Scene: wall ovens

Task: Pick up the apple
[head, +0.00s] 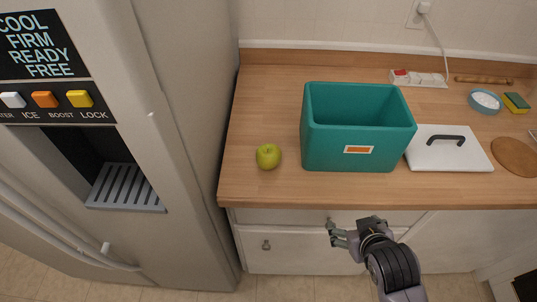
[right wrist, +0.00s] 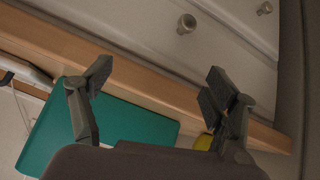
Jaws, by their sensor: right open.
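A green apple (head: 268,156) sits on the wooden counter, left of the teal bin, in the head view. In the right wrist view a yellow-green part of the apple (right wrist: 203,142) shows beside one finger, which hides the rest. My right gripper (head: 336,234) is in front of the counter's front edge, below and to the right of the apple, apart from it. In the right wrist view its two fingers (right wrist: 157,85) are spread with nothing between them. My left gripper is not in view.
A teal bin (head: 345,148) stands on the counter (head: 255,100) right of the apple. A white lid (head: 446,155) lies right of the bin. A fridge (head: 190,120) stands left of the counter. Drawers (head: 290,250) are below. The counter around the apple is clear.

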